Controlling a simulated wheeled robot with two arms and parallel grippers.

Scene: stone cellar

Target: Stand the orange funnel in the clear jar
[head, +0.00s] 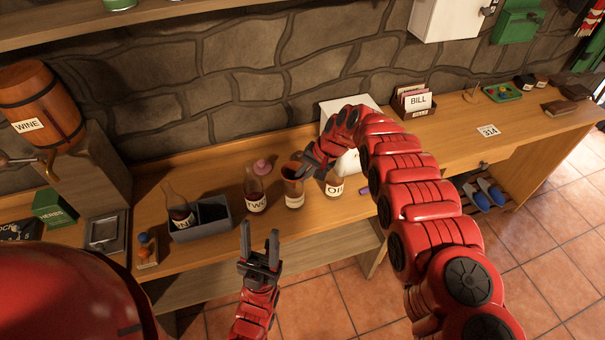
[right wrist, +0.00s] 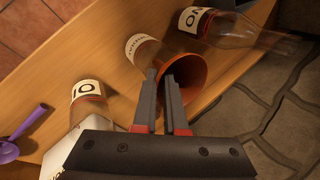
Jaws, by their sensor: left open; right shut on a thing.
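The orange funnel (head: 292,169) is at the mouth of the clear jar (head: 295,198), which stands upright on the wooden bench and has a white label. My right gripper (head: 307,163) is shut on the funnel's rim. The right wrist view shows the funnel's orange cone (right wrist: 188,78) between the fingers and the labelled jar (right wrist: 141,47) beyond it. The cone's lower part appears to be within the jar; I cannot tell whether it rests on the glass. My left gripper (head: 260,232) is open and empty, in front of the bench.
An oil jar (head: 334,187) stands close right, near a purple spoon (right wrist: 22,140). A grey crate (head: 205,227) stands further left, a wine barrel (head: 38,105) beyond.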

